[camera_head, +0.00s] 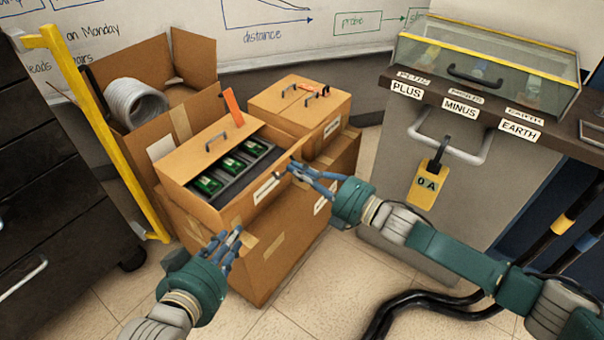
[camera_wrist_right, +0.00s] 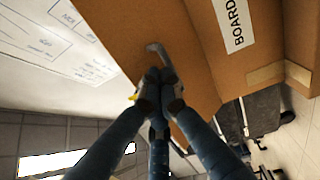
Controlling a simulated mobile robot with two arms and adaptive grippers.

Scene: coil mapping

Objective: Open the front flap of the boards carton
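The boards carton (camera_head: 182,168) stands on another carton in the head view. Its top shows several green boards in a dark tray (camera_head: 243,173). Its front flap (camera_head: 240,207) stands upright with a white label, which reads "BOARD" in the right wrist view (camera_wrist_right: 236,22). My right gripper (camera_head: 296,170) is at the flap's right end. In the right wrist view its fingers (camera_wrist_right: 157,80) come together at a grey handle (camera_wrist_right: 158,49) on the cardboard and appear closed on it. My left gripper (camera_head: 229,238) is empty, fingers apart, in front of the lower carton.
A closed carton (camera_head: 300,97) stands behind right. A carton with a grey coil (camera_head: 135,104) is behind left. A grey cabinet (camera_head: 440,190) with a padlock tag is at right, and a yellow rail (camera_head: 100,125) at left. Black cables (camera_head: 400,305) lie on the floor.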

